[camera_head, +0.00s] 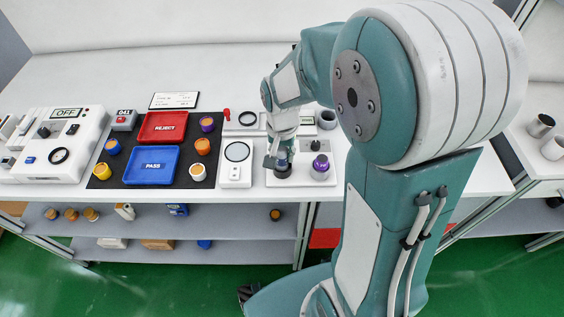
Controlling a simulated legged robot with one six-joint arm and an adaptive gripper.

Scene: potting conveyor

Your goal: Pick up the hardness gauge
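My gripper (279,152) points down over the white plate (301,181) at the table's front. A dark upright cylindrical piece (283,171), which may be the hardness gauge, stands on that plate directly under the fingers. The fingers are at its top and hide part of it. The view is too small to tell whether they are open or shut on it. A round piece with a purple top (320,163) stands just right of it on the same plate, apart from the gripper.
Left of the gripper are a white device with a round dial (237,152), a red REJECT tray (163,127) and a blue PASS tray (151,165). Several small coloured pots stand around the trays. A white box with an OFF display (65,113) is at far left.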

